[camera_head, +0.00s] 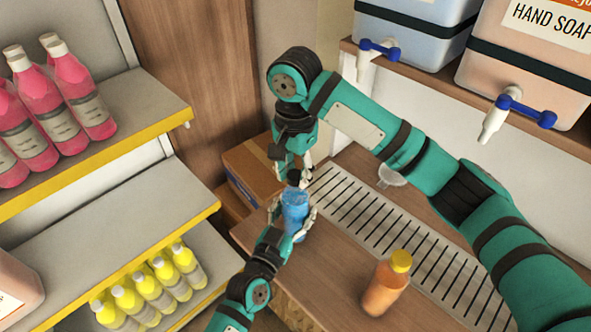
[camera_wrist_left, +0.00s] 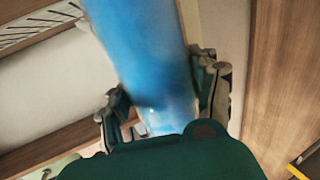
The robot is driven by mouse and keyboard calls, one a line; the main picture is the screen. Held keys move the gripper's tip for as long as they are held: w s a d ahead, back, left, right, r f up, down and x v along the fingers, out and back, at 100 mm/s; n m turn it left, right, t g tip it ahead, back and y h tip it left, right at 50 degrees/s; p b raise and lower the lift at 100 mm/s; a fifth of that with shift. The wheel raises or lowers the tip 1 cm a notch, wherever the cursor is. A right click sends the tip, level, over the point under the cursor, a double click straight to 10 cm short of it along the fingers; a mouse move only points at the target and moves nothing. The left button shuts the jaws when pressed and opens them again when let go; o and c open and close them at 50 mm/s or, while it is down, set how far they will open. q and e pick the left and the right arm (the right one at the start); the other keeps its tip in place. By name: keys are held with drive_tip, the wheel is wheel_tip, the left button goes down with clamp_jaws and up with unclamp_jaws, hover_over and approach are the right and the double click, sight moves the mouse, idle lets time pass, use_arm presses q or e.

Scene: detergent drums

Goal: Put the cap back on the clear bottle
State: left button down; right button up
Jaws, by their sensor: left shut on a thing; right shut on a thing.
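The bottle (camera_head: 294,212) shows blue, so I take it as a clear bottle with blue contents. It stands roughly upright over the left part of the wooden counter. My left gripper (camera_head: 293,222) is shut around its body from the front. In the left wrist view the blue bottle (camera_wrist_left: 145,65) fills the space between the fingers of the left gripper (camera_wrist_left: 165,100). My right gripper (camera_head: 293,172) points down directly over the bottle's top and is shut on the small dark cap (camera_head: 293,178). The fingers partly hide the cap, and I cannot tell whether it touches the neck.
An orange bottle with a yellow cap (camera_head: 386,284) stands on the counter (camera_head: 340,265) by the drain grate (camera_head: 350,215). A cardboard box (camera_head: 248,165) is behind the grippers. Shelves with pink bottles (camera_head: 75,95) and yellow bottles (camera_head: 150,290) stand left.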

drive_tip(key=m, duration=1.2)
drive_tip(key=shift+w, duration=0.1)
drive_tip(key=o, duration=0.7)
drive_tip(key=shift+c, duration=0.2)
drive_tip(key=shift+r, duration=2.25)
drive_tip(key=shift+c, duration=0.5)
